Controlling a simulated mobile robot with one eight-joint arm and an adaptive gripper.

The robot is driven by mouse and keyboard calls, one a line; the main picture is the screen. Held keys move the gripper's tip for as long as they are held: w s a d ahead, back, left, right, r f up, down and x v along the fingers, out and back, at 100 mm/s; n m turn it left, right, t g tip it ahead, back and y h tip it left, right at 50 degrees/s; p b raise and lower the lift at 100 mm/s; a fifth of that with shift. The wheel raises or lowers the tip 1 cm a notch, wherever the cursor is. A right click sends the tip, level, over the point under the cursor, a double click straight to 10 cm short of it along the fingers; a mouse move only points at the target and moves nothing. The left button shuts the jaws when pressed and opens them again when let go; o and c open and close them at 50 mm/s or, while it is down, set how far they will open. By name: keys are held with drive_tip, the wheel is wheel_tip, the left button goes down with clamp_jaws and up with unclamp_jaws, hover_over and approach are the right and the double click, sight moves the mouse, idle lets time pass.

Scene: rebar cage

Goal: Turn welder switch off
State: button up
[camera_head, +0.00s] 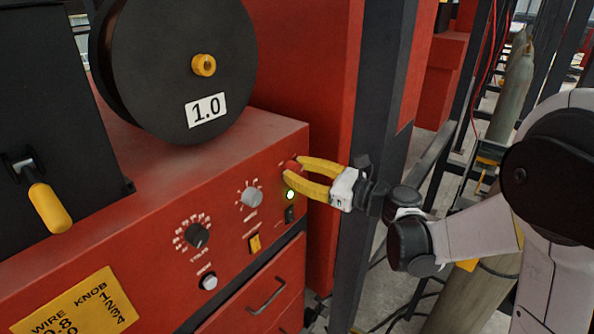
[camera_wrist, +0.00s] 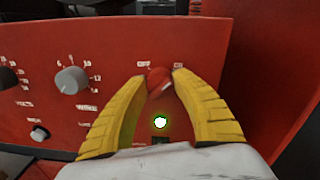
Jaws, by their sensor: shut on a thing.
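The welder (camera_head: 150,230) is a red machine with a front panel of knobs. Its red switch knob (camera_wrist: 159,78) sits at the panel's upper right, under small labels that seem to read OFF and ON. My gripper (camera_wrist: 160,76) has yellow fingers, one on each side of the red knob, and is shut on it. In the head view the fingertips meet the red knob (camera_head: 292,166) at the panel's right end. A green lamp (camera_wrist: 160,122) glows just below the knob, between the fingers. Part of the knob is hidden by the fingertips.
A wire spool (camera_head: 180,65) marked 1.0 stands on top. A dark post (camera_head: 372,150) rises close behind my gripper.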

drive_tip(key=n+b, duration=0.2)
drive_tip(key=n, duration=0.2)
drive_tip(key=shift+n, duration=0.3)
drive_tip(key=n+b, duration=0.1)
drive_tip(key=n, duration=0.3)
drive_tip(key=shift+h, duration=0.3)
drive_tip(key=n+b, duration=0.1)
drive_tip(key=n, duration=0.3)
drive_tip(key=shift+n, duration=0.3)
drive_tip(key=shift+n+b, duration=0.65)
drive_tip(key=shift+n, duration=1.35)
drive_tip(key=shift+f, duration=0.1)
drive_tip(key=o, duration=1.2)
drive_tip(key=shift+s+a, duration=0.15)
